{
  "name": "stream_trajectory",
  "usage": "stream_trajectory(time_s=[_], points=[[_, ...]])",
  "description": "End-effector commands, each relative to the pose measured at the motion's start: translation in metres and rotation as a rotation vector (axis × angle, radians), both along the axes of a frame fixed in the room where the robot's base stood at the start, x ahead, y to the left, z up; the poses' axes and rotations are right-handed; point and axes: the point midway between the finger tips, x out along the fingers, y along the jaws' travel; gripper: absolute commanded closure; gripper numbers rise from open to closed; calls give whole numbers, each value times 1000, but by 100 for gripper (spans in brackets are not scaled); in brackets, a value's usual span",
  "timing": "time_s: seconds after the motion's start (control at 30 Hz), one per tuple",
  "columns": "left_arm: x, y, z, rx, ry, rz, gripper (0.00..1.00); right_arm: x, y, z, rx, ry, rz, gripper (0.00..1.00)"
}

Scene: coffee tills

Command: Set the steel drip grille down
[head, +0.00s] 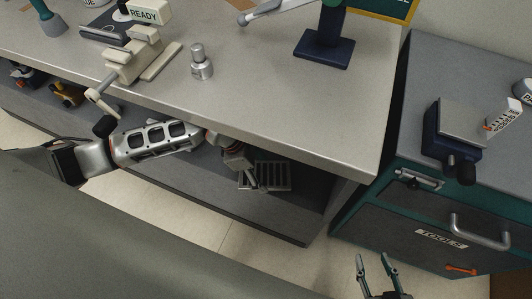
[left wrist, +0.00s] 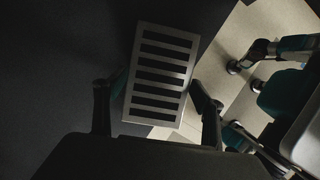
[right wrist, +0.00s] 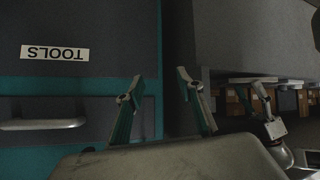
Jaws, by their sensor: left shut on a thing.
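The steel drip grille (head: 274,174) is a slotted metal plate over the dark lower shelf, under the counter's front edge in the head view. My left gripper (head: 254,178) is shut on it. In the left wrist view the grille (left wrist: 160,72) lies between the two fingers, its slots running across. I cannot tell whether it touches the shelf. My right gripper (head: 378,262) is open and empty, low in front of the teal tool cabinet. Its two spread fingers also show in the right wrist view (right wrist: 162,82).
The lower shelf (head: 302,222) runs under the grey counter (head: 290,110). A steel tamper-like piece (head: 201,65) and a navy stand (head: 324,50) are on the counter. The tool cabinet (head: 408,215) is at the right. Several small things sit on the shelf's far left.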

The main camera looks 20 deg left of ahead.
Motion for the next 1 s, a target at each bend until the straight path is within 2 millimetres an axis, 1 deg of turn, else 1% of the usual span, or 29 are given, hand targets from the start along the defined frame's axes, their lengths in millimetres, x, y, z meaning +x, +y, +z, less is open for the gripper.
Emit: stream_trajectory(time_s=[0.03, 0.1, 0.3, 0.57, 0.6, 0.7, 0.8, 1.0], points=[[8, 1, -2, -3, 2, 2, 70, 0, 1, -2, 1, 2, 1, 63], [16, 3, 0, -2, 0, 1, 70, 3, 1, -1, 1, -3, 0, 63], [29, 5, 1, -2, -2, 0, 70, 10, 1, 5, 3, -19, 1, 63], [68, 15, -1, -3, 2, 1, 70, 3, 3, -7, 8, 2, 1, 63], [63, 14, -10, -3, 8, 0, 70, 1, 3, -9, 9, 7, 1, 63], [64, 14, -15, -4, 4, 0, 70, 4, 4, -2, 14, -5, 2, 63], [65, 15, -14, -3, -1, 0, 70, 6, 5, 1, 16, -12, 2, 63], [66, 15, -13, -2, -3, 0, 70, 7, 5, 2, 15, -13, 4, 63]])
